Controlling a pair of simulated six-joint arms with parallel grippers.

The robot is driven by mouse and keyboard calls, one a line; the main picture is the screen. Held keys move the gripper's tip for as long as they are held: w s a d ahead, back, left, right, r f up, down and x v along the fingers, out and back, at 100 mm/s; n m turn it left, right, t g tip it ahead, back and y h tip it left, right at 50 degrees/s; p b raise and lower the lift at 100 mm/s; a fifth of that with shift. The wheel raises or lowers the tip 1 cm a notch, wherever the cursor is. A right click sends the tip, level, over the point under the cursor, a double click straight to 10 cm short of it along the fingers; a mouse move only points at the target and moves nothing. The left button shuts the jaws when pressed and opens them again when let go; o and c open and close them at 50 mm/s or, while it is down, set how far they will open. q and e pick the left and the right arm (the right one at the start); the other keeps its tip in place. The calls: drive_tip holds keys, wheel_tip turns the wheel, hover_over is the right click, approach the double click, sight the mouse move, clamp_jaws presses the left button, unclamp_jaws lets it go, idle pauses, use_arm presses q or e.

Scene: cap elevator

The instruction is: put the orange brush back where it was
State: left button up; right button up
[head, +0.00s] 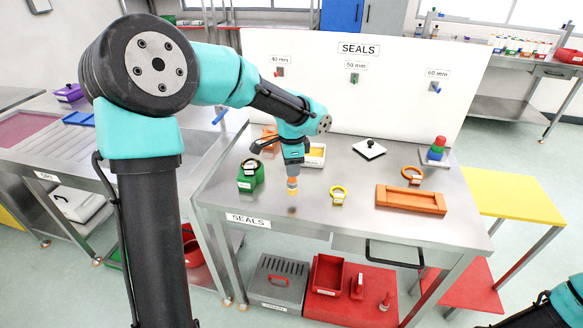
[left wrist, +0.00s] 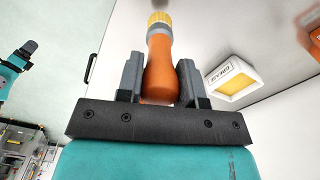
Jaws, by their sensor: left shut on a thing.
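The orange brush (head: 292,182) with a yellow bristle end is in my left gripper (head: 292,168), above the steel SEALS table (head: 310,222). It points bristles down, and a blurred reflection shows on the tabletop below it. In the left wrist view the brush's orange handle (left wrist: 160,75) sits between the two grey fingers of the left gripper (left wrist: 158,80), which are shut on it. A white GREASE box (head: 315,155) with a yellow inside stands right behind the gripper; it also shows in the left wrist view (left wrist: 234,78).
A green holder (head: 250,178) stands left of the brush. A yellow ring (head: 338,190), an orange tray (head: 411,201), an orange ring (head: 412,171) and a black-knobbed white plate (head: 370,148) lie to the right. A white SEALS board (head: 350,95) backs the table.

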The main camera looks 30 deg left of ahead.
use_arm(q)
drive_tip(key=w+a, duration=0.2)
drive_tip(key=w, duration=0.1)
drive_tip(key=shift+w+a+f, duration=0.1)
drive_tip(key=shift+w+f, duration=0.05)
drive_tip(key=shift+w, duration=0.1)
drive_tip(key=shift+f, duration=1.8)
drive_tip(key=shift+f, duration=0.1)
drive_tip(key=o, duration=1)
wheel_tip(320, 180, up, 12)
drive_tip(key=shift+r, duration=0.15)
